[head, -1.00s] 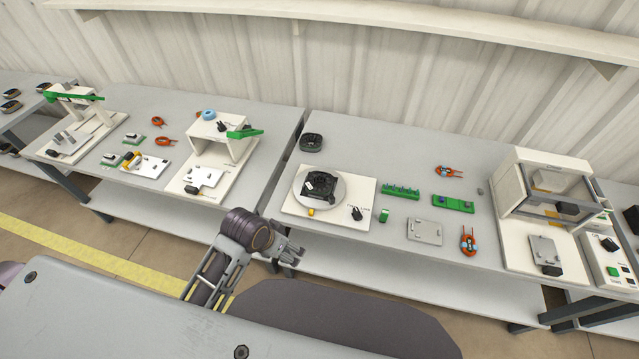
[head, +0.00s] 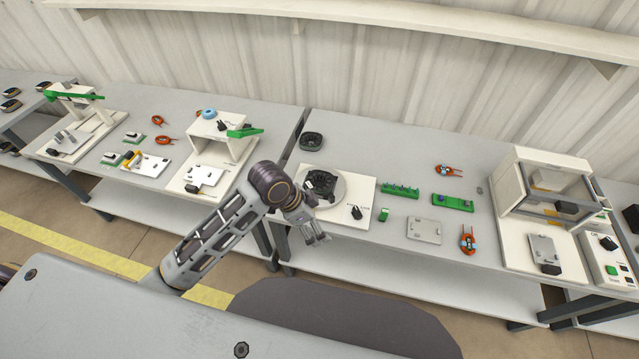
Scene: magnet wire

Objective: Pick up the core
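A black core-like part (head: 321,184) sits on a round grey disc (head: 341,203) on a white base plate. Another black, ring-shaped part (head: 311,141) lies on the table behind that plate. I cannot tell for certain which one is the core. My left gripper (head: 318,240) hangs in front of the table's front edge, below and in front of the white plate. Its fingers look apart with nothing between them. Its arm hides the plate's front left part. My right gripper is not in view.
Green parts (head: 400,191), red-orange tools (head: 467,240) and a grey plate (head: 424,230) lie right of the white plate. A white press-like machine (head: 548,180) stands further right. A white stand (head: 222,135) is on the left table.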

